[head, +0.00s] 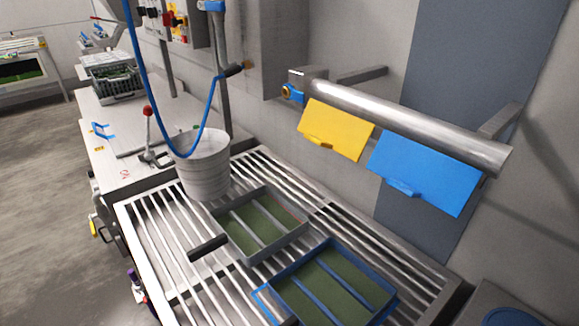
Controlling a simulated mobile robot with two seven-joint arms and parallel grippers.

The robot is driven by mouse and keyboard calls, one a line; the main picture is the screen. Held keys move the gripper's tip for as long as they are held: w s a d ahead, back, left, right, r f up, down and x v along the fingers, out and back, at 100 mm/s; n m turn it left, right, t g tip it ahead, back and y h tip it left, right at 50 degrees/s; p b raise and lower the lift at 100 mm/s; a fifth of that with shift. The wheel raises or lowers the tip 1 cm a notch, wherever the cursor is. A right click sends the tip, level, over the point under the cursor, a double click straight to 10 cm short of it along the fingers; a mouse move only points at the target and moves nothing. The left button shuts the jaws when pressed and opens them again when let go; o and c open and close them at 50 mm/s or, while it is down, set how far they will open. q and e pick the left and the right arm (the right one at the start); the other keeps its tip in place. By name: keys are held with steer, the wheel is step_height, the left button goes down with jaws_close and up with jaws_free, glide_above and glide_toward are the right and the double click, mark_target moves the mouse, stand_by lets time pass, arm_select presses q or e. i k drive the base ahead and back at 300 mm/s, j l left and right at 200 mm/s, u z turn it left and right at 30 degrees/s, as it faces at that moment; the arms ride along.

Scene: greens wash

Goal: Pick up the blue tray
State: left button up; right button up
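The blue tray (364,267) lies on a slatted metal rack at the bottom of the head view. It has blue walls, blue dividers and dark green strips inside. A blue loop, which looks like its handle, sticks out at its left side. Its nearest corner is close to the bottom edge of the picture. Neither of my grippers shows in this view, and nothing is seen holding the tray.
A similar grey tray (237,207) with a dark handle (208,248) lies just behind and left. A whitish bucket (202,168) stands beyond it. A yellow panel (337,129) and a blue panel (424,174) hang under a metal tube (410,127). A blue hose (147,95) dangles near the bucket.

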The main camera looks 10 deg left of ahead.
mark_target(328, 285)
steer(key=i+j+z, duration=0.2)
steer(key=j+z, duration=0.25)
steer(key=j, duration=0.25)
steer(key=j+z, duration=0.5)
steer(key=j, duration=0.25)
steer(key=j+z, duration=0.45)
steer(key=j, duration=0.35)
